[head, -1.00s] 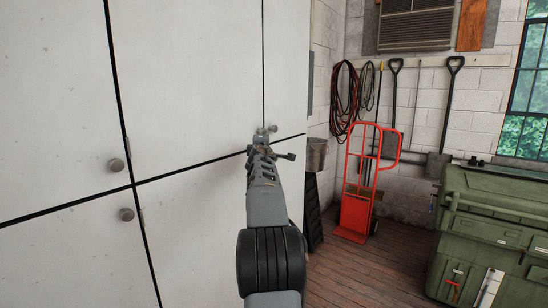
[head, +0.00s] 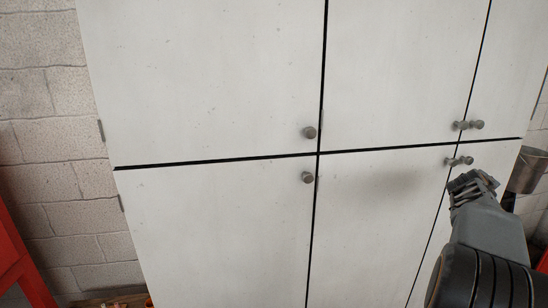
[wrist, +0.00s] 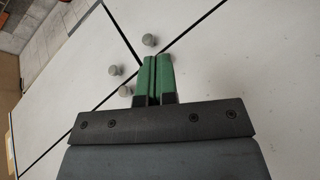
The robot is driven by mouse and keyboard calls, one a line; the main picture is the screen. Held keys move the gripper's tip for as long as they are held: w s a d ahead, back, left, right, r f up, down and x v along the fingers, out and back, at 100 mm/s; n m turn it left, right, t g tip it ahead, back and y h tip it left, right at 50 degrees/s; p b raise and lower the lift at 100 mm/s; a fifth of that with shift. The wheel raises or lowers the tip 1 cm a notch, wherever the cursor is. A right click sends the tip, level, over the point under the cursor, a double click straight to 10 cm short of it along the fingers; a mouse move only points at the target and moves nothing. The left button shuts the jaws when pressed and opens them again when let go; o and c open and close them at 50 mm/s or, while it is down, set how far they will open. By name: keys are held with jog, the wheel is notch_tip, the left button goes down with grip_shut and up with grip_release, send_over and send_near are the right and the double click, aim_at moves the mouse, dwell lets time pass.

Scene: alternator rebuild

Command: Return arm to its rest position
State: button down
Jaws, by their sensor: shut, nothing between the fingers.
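My gripper (head: 474,184) is at the right of the head view, in front of the white cabinet (head: 215,75), near its right-hand knobs. In the wrist view my gripper (wrist: 153,60) shows two green fingers pressed together with nothing between them. Cabinet knobs (wrist: 116,70) lie just beyond the fingertips there; whether any touch them I cannot tell. My arm reaches up from the lower right corner of the head view.
The cabinet doors are closed, with round grey knobs (head: 309,132) near the seams. A grey bucket (head: 527,170) is at the right edge. A red object (head: 18,250) stands at the lower left by the block wall (head: 60,130).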

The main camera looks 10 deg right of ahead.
jog(key=s+a+f+m+g+y, duration=0.15)
jog(key=a+f, duration=0.25)
jog(key=a, duration=0.4)
jog(key=s+a+f+m+y, duration=0.1)
jog(key=a+f+y, duration=0.25)
jog(key=a, duration=0.55)
jog(key=s+a+f+m+g+y, duration=0.1)
jog(key=a+f+m+y, duration=0.1)
jog(key=a+f, duration=0.45)
jog(key=s+a+f+n+y, duration=0.1)
jog(key=s+a, duration=0.2)
jog(key=a, duration=0.5)
jog(key=s+a+n+y, duration=0.1)
jog(key=s+a+y, duration=0.1)
jog(key=a, duration=0.6)
jog(key=s+a+f+n+y, duration=0.1)
jog(key=s+a+y, duration=0.1)
jog(key=a, duration=0.7)
jog(key=shift+s+f+n, duration=0.3)
jog(key=shift+s+n, duration=0.05)
jog(key=shift+s, duration=0.55)
jog(key=shift+a+t, duration=0.1)
jog(key=shift+t, duration=0.15)
